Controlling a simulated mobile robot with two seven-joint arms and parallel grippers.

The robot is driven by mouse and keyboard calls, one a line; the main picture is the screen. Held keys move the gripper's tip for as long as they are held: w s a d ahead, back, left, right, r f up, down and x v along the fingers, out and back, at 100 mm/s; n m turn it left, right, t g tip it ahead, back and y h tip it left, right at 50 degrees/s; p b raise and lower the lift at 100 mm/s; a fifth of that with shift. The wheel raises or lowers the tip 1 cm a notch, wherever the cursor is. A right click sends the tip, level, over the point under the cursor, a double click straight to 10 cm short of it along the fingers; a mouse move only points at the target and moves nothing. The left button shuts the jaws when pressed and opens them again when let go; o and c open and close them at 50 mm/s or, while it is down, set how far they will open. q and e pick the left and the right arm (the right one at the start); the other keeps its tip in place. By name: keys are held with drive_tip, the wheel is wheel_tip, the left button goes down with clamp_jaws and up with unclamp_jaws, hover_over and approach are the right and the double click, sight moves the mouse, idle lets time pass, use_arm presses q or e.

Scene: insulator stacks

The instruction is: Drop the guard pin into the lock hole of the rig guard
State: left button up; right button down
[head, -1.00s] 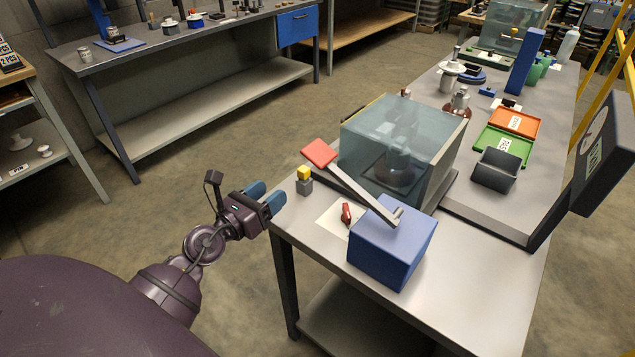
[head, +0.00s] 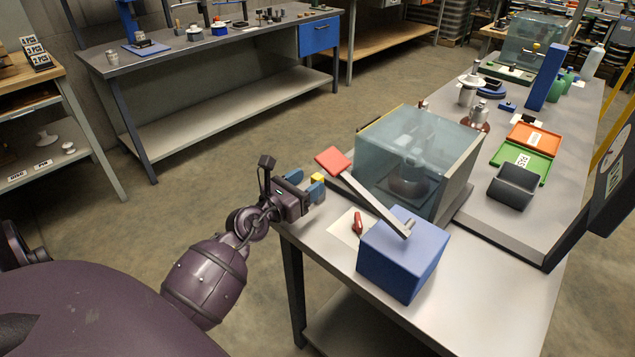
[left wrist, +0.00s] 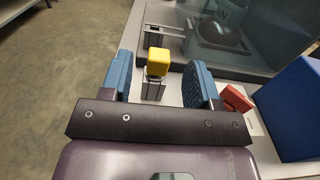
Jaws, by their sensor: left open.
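The yellow block-shaped head of what looks like the guard pin (left wrist: 158,61) stands upright in a small grey holder (left wrist: 152,88) near the table's left corner; in the head view the yellow head (head: 318,178) shows partly behind my fingers. My left gripper (head: 310,188) is open, and in the left wrist view its two blue fingers (left wrist: 158,82) appear on either side of the pin and holder, with gaps. The rig guard (head: 420,150) looks like the clear, bluish box on the table, and it is down over a dark apparatus. I cannot make out its lock hole. My right gripper is out of view.
A blue box (head: 400,265) with a red-ended lever (head: 333,160) stands in front of the guard. A red piece (head: 358,223) lies on white paper beside it. Green (head: 520,163) and orange (head: 533,138) trays and a dark bin (head: 513,187) are farther right. Floor left of the table is clear.

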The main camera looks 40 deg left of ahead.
sight(314, 179)
use_arm(q)
drive_tip(key=w, duration=0.3)
drive_tip(key=shift+w+d+f, duration=0.1)
drive_tip(key=shift+w+f, duration=0.1)
drive_tip(key=shift+w, duration=0.25)
drive_tip(key=c, duration=1)
drive_tip(key=shift+r, duration=0.1)
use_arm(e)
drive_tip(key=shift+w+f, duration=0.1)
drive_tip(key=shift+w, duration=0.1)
